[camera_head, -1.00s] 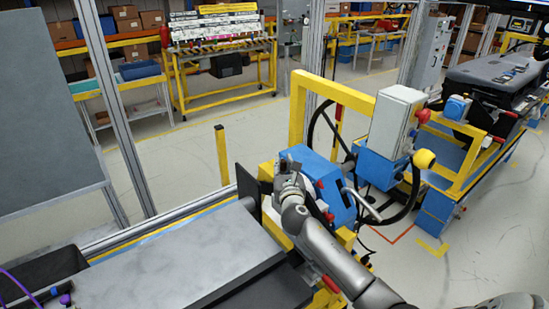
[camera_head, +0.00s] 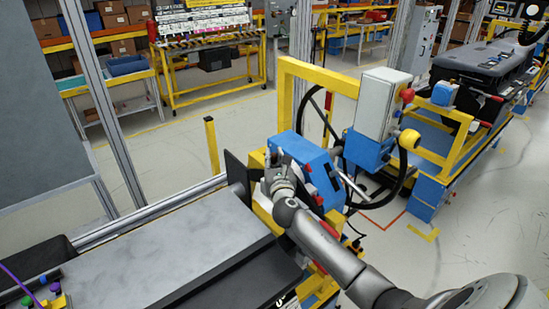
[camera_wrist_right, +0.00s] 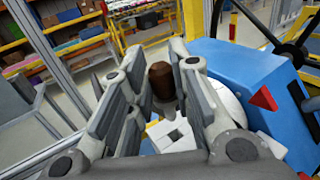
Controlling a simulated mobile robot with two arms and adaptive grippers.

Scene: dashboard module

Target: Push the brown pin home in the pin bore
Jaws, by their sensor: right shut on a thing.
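The brown pin (camera_wrist_right: 161,82) stands between the fingers of my right gripper in the right wrist view, its rounded brown top showing and its lower end hidden. My right gripper (camera_head: 272,165) is shut on it. In the head view the gripper is beside the left end of a blue housing (camera_head: 303,152), and the pin is too small to make out. I cannot make out the pin bore or how deep the pin sits. My left gripper is not in view.
A grey worktop (camera_head: 170,250) fills the lower left, with a dark upright plate (camera_head: 238,172) at its right end. A yellow frame (camera_head: 287,92) and a grey box (camera_head: 384,102) with a red button stand behind the blue housing. Open floor lies at the right.

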